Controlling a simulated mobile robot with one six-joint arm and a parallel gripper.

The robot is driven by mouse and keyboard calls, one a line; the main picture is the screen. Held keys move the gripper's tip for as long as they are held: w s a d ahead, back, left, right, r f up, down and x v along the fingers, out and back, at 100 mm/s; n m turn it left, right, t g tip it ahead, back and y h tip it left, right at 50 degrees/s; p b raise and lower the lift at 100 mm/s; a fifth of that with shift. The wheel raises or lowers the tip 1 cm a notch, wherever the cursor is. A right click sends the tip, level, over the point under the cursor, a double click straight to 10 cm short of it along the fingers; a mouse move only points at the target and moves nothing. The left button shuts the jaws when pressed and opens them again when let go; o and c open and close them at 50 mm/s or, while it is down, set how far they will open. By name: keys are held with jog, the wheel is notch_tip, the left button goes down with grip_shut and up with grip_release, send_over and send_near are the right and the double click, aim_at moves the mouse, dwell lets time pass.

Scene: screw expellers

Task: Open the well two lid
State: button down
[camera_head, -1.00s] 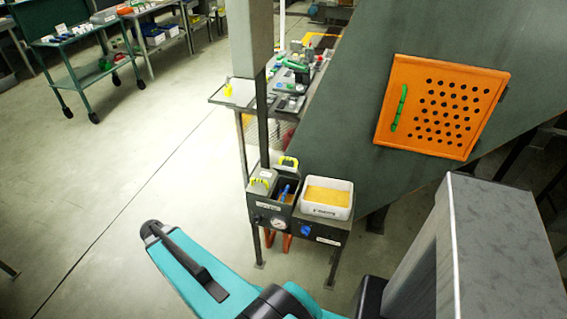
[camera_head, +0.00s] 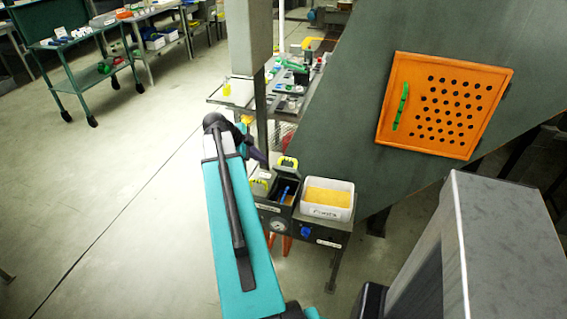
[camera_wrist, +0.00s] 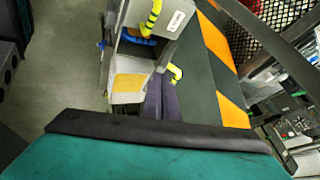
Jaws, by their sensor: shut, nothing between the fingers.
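The dark two-well box (camera_head: 276,209) stands on a small stand beside the grey post; its label is too small to read. One lid with a yellow handle (camera_head: 260,187) is at the left, partly hidden by my arm. Another grey lid with a yellow handle (camera_head: 288,164) stands raised behind an open compartment holding a blue object (camera_head: 284,194). I cannot tell which is well two.
A white tub of yellow material (camera_head: 328,199) sits right of the wells, with a gauge (camera_head: 278,224) and blue knob (camera_head: 305,231) on the stand's front. The grey post (camera_head: 250,40) rises close by. An orange perforated door (camera_head: 445,105) is at the right.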

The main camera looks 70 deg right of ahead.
jog(key=shift+m, duration=0.9)
jog(key=s+d+r, duration=0.2)
jog(key=shift+s+d+r, duration=0.1)
jog(key=shift+s+r, duration=0.2)
jog(key=shift+p+x, duration=1)
jog(key=shift+x, duration=4)
jog(key=shift+s+d+r, duration=0.1)
